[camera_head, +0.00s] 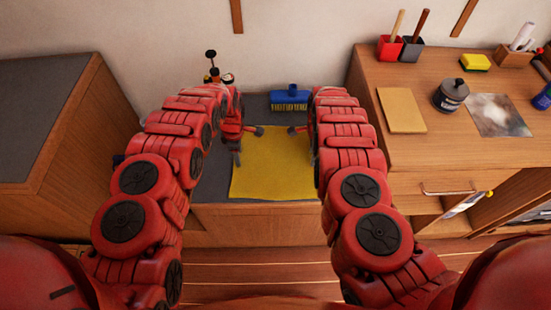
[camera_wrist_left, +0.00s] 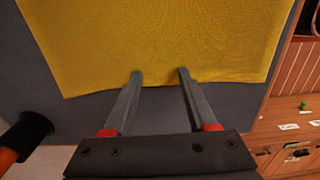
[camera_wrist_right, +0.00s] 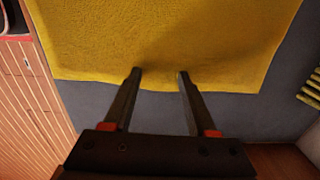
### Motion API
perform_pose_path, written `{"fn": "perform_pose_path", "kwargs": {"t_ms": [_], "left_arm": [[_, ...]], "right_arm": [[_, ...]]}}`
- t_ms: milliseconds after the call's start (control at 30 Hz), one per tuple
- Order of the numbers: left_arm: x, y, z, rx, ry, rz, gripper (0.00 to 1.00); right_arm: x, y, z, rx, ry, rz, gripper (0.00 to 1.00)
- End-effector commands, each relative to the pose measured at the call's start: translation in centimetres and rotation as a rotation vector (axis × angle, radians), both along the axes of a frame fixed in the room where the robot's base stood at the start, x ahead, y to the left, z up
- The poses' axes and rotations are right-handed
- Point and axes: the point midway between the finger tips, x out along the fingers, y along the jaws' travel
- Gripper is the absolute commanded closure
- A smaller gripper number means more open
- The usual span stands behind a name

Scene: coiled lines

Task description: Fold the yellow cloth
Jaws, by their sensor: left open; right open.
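The yellow cloth (camera_head: 272,165) lies spread flat on a low grey worktop, between my two arms in the head view. My left gripper (camera_wrist_left: 160,72) is open and empty, with its fingertips over one edge of the cloth (camera_wrist_left: 160,35) in the left wrist view. My right gripper (camera_wrist_right: 159,72) is open and empty, with its fingertips over an edge of the cloth (camera_wrist_right: 160,35) in the right wrist view. I cannot tell whether the fingertips touch the cloth. In the head view my arms hide parts of the cloth's left and right sides.
A blue brush (camera_head: 290,98) lies behind the cloth. Black-knobbed items (camera_head: 212,72) stand behind my left arm. A higher wooden counter (camera_head: 445,145) on the right holds cups, a sponge (camera_head: 475,62) and a dark pot (camera_head: 450,95). A grey-topped cabinet (camera_head: 45,105) stands left.

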Motion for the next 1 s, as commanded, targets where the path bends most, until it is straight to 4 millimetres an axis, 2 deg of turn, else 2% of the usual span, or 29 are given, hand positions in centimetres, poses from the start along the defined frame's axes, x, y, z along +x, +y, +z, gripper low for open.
{"fn": "perform_pose_path", "kwargs": {"t_ms": [300,533,1000], "left_arm": [[0.00,0.02,-0.59,0.000,0.000,0.000,0.43],[-0.02,0.02,-0.32,0.000,0.000,0.000,0.43],[-0.05,0.03,-0.36,0.000,0.001,0.000,0.85]], "right_arm": [[0.03,-0.01,-0.57,0.000,-0.001,0.000,0.43],[0.01,-0.07,-0.52,-0.001,0.000,0.000,0.43],[-0.01,-0.06,-0.50,-0.001,0.000,0.000,0.85]]}}
